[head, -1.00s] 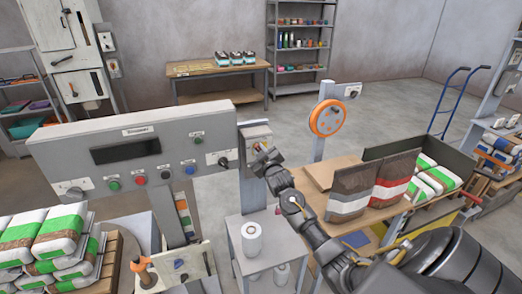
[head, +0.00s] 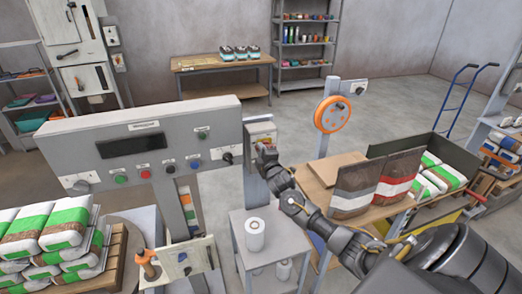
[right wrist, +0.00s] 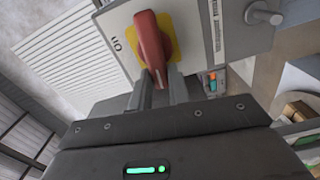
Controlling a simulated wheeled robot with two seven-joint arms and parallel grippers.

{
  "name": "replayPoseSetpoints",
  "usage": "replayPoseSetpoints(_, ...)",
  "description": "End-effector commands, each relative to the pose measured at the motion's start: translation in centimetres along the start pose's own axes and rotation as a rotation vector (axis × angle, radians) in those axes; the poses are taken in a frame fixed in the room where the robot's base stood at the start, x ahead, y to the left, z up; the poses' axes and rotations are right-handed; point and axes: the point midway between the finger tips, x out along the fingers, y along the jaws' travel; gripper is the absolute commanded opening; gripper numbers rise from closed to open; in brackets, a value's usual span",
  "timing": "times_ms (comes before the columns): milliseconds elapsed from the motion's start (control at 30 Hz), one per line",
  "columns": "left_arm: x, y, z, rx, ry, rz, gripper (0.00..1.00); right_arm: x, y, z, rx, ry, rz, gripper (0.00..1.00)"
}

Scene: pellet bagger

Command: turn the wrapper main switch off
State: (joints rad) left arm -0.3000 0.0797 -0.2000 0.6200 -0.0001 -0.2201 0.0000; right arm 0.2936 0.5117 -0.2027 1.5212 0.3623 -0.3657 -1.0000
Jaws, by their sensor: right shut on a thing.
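The main switch is a red rotary handle (right wrist: 150,45) on a yellow plate (right wrist: 127,50), on the face of a grey box (right wrist: 205,25). In the head view this box (head: 261,128) is on a post at the right end of the grey control panel. My right gripper (right wrist: 161,86) has its two fingers on either side of the handle's lower end and is shut on it. In the head view the gripper (head: 266,154) is in front of the box and hides the handle. Dark lettering (right wrist: 117,46) is left of the plate. My left gripper is out of view.
The control panel (head: 146,111) with several buttons and a black knob (head: 227,158) is close left of the gripper. An orange wheel (head: 332,115) and standing bags (head: 354,189) are to the right.

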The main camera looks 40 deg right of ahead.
Motion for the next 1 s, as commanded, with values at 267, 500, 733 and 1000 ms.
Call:
replayPoseSetpoints(267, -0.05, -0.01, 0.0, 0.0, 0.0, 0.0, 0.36, -0.02, -0.62, 0.48, -0.112, -0.01, -0.009, 0.0)
replayPoseSetpoints(500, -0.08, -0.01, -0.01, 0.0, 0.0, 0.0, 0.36, 0.01, -0.57, 0.52, -0.142, -0.011, -0.007, 0.0)
replayPoseSetpoints(733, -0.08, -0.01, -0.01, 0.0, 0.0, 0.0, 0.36, 0.04, -0.47, 0.54, -0.144, -0.011, -0.005, 0.0)
replayPoseSetpoints(1000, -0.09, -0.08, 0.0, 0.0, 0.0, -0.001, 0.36, 0.08, -0.35, 0.35, -0.143, -0.008, -0.002, 0.36)
